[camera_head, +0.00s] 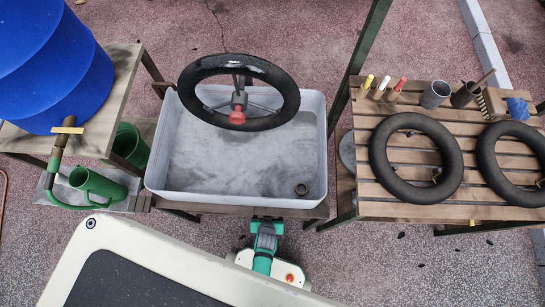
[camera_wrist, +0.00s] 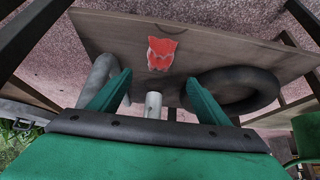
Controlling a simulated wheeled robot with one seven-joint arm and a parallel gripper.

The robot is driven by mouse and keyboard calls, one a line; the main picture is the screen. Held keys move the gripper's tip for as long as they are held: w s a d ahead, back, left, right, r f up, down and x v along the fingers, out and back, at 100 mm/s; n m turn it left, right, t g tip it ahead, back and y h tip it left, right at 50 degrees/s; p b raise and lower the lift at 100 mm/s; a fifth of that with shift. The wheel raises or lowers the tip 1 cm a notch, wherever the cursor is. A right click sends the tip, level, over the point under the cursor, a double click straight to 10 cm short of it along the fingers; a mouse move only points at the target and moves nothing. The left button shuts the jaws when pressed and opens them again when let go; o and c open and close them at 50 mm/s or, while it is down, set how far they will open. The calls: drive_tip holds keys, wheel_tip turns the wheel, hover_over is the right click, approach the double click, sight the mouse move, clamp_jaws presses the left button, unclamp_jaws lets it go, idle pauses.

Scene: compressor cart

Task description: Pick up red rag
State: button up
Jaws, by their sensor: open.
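The red rag (camera_wrist: 161,52) lies crumpled on a brown wooden board in the wrist view, near the board's upper middle. My gripper (camera_wrist: 158,78) is open, with its two green fingers spread wide and nothing held between them. The rag shows beyond the fingertips, roughly centred between them, and is apart from both. I cannot make out the rag in the head view.
On the wooden board (camera_wrist: 120,30), a black tyre (camera_wrist: 236,90) lies right of the rag and a grey curved tube (camera_wrist: 98,78) lies left. A pale cylinder (camera_wrist: 153,104) shows between the fingers. The head view shows a grey wash basin (camera_head: 190,165) and a slatted table (camera_head: 375,208) with tyres.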

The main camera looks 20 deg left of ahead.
drive_tip(key=x, duration=0.6)
drive_tip(key=shift+d+f, duration=0.15)
drive_tip(key=shift+d, duration=0.05)
drive_tip(key=shift+x, duration=2.6)
drive_tip(key=shift+w+a, duration=0.1)
drive_tip(key=shift+a, duration=0.1)
drive_tip(key=c, duration=1.1)
drive_tip(key=shift+c, duration=0.2)
drive_tip(key=shift+r, duration=0.3)
